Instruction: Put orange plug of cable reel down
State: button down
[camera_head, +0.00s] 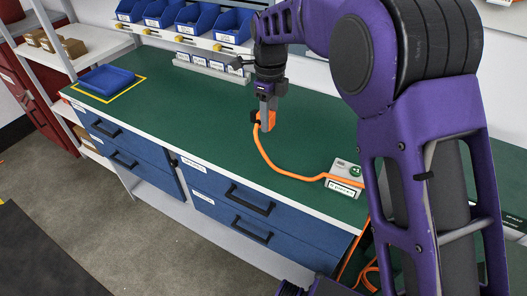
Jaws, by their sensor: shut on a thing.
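The orange plug (271,121) is held between the fingers of my gripper (267,110), which points down over the green worktop (190,95). I cannot tell whether the plug touches the worktop. The orange cable (268,160) runs from the plug in a curve to the right along the worktop. Part of the cable lies in loops low beside the bench (370,277). The reel itself is not clearly visible, and my arm hides the right part of the bench.
A blue tray (107,79) stands inside a yellow outline at the worktop's far left. Blue bins (203,22) sit on a shelf behind, above a grey socket strip (208,67). Blue drawers (245,199) are below the front edge. The left and middle worktop is mostly clear.

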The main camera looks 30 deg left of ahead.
aim_at(268, 154)
notch_tip(268, 154, down, 10)
jog(key=shift+r+b, duration=0.1)
jog(key=shift+b, duration=0.3)
jog(key=shift+f, duration=0.25)
jog(key=shift+c, duration=2.2)
grip_release()
jog(key=shift+r, duration=0.15)
notch_tip(268, 154, up, 12)
jog(key=shift+r+p, duration=0.1)
jog(key=shift+p, duration=0.45)
